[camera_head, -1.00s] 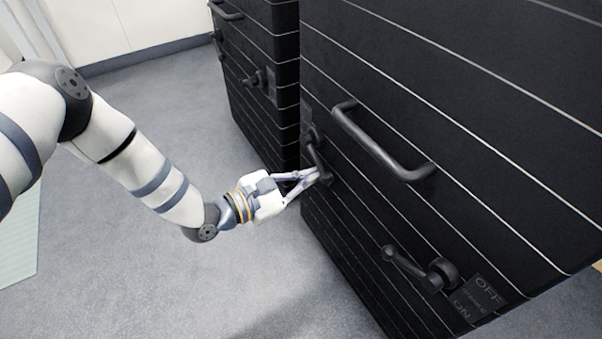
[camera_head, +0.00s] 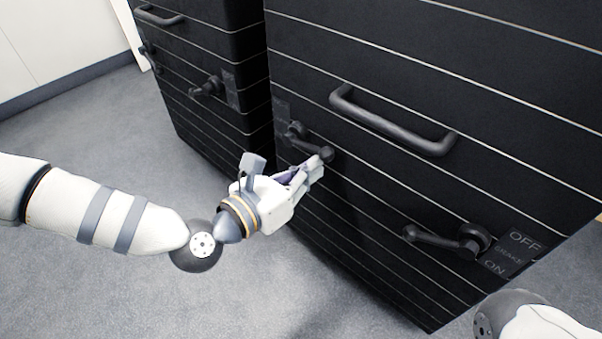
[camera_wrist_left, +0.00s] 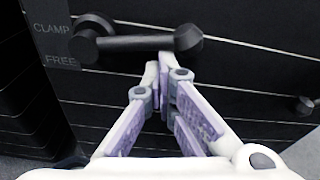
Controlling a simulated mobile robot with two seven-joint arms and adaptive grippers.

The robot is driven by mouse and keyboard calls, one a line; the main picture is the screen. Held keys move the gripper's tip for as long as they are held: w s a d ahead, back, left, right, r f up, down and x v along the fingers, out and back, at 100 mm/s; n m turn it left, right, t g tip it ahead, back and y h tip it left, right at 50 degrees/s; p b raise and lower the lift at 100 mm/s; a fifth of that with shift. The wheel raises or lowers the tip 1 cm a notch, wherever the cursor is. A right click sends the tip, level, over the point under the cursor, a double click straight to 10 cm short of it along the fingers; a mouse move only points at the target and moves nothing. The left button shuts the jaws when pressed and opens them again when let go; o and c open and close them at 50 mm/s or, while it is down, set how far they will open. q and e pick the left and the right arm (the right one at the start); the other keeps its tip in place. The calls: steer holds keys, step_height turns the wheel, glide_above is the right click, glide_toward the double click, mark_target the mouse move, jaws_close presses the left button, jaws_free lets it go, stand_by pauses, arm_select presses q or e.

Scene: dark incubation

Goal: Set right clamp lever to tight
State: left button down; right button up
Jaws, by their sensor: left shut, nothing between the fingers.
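The clamp lever (camera_head: 311,143) is a black arm with a round knob, on the left part of the near black cabinet front. In the left wrist view the lever (camera_wrist_left: 140,44) points right from its pivot, nearly level, beside a label (camera_wrist_left: 52,42) reading CLAMP above and FREE below. My left gripper (camera_head: 318,168) is shut and empty, fingertips just under the lever's knob end. In the left wrist view its fingertips (camera_wrist_left: 160,64) meet the lower edge of the lever; whether they touch is unclear. My right gripper is out of view.
A bar handle (camera_head: 392,121) sticks out above and right of the gripper. A brake lever (camera_head: 440,237) marked OFF and ON sits lower right. A second black cabinet (camera_head: 215,50) with its own lever (camera_head: 207,88) stands at left. The grey floor (camera_head: 95,140) is clear.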

arm_select(q)
steer(key=shift+s+d+r, duration=0.15)
steer(key=shift+d+r, duration=0.05)
steer(key=shift+r, duration=0.75)
steer(key=f+b, duration=0.1)
steer(key=d+f+b, duration=0.1)
steer(key=f+b, duration=0.1)
steer(key=f, duration=0.1)
steer(key=shift+s+d+f+b, duration=0.1)
steer(key=shift+s+d+b, duration=0.25)
steer(key=p+v, duration=0.3)
steer(key=v, duration=0.7)
steer(key=shift+w+r, duration=0.25)
steer(key=shift+r, duration=0.1)
steer(key=shift+a, duration=0.1)
